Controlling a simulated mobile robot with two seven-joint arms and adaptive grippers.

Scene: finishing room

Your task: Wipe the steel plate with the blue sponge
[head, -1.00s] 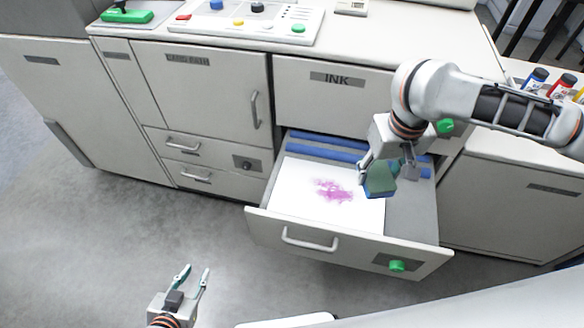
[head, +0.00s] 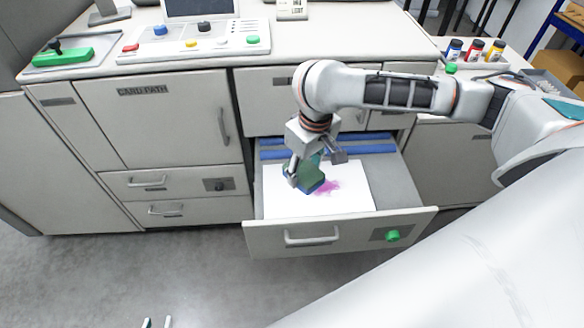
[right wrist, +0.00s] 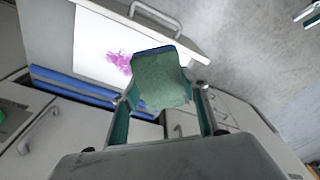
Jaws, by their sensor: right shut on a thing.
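The plate (head: 345,197) lies flat in the open drawer and looks white, with a magenta smudge (head: 328,187) near its middle. My right gripper (head: 304,170) is shut on the sponge (head: 305,181), which looks green with a blue layer. The sponge is over the plate, just left of the smudge, and hides part of it; whether it touches the plate I cannot tell. The right wrist view shows the sponge (right wrist: 162,82) between the fingers, with the smudge (right wrist: 119,61) beside it. My left gripper (head: 157,323) shows only two parted fingertips at the bottom edge, away from the drawer.
The pulled-out drawer (head: 400,185) has raised walls, a front handle and a green knob (head: 392,236). Blue rollers (head: 340,150) lie at its back. A counter with a control panel (head: 197,37) stands above. Ink bottles (head: 474,49) stand at the right. The floor in front is clear.

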